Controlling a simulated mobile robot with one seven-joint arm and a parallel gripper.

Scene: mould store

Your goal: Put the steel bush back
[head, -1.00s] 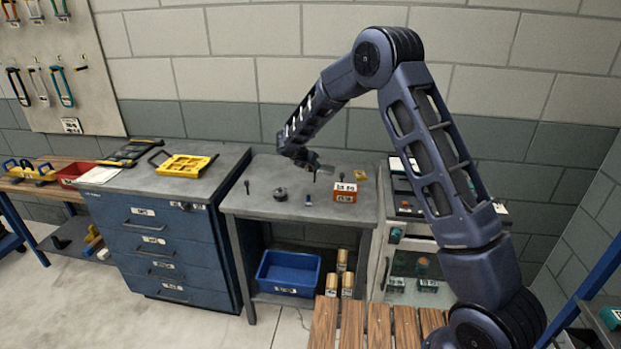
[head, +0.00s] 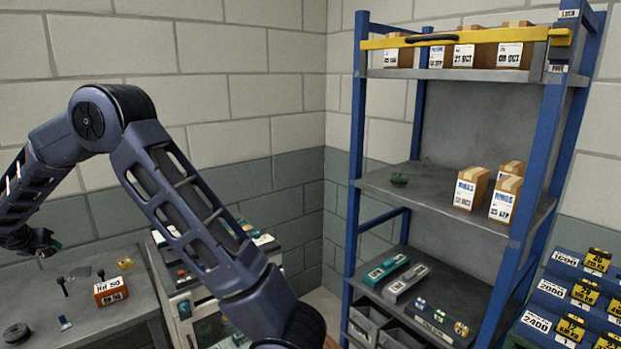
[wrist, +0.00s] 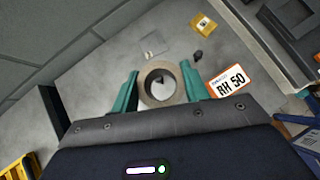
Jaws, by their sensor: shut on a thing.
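My gripper (head: 42,245) is above the grey workbench (head: 85,327) at the left of the head view. In the wrist view my gripper (wrist: 161,85) has its teal fingers closed on both sides of the steel bush (wrist: 160,101), a thick grey-brown ring seen along its bore. The bush cannot be made out in the head view. An orange block labelled RH 50 (head: 111,290) stands on the bench; its label also shows right of the bush in the wrist view (wrist: 229,82).
The bench also holds a dark round part (head: 17,333), a small blue item (head: 64,323) and a yellow piece (head: 125,263). A blue-framed shelf rack (head: 353,170) stands at right, with a yellow bar (head: 470,38) across its top. Its middle shelf (head: 425,190) has free room beside cartons (head: 471,188).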

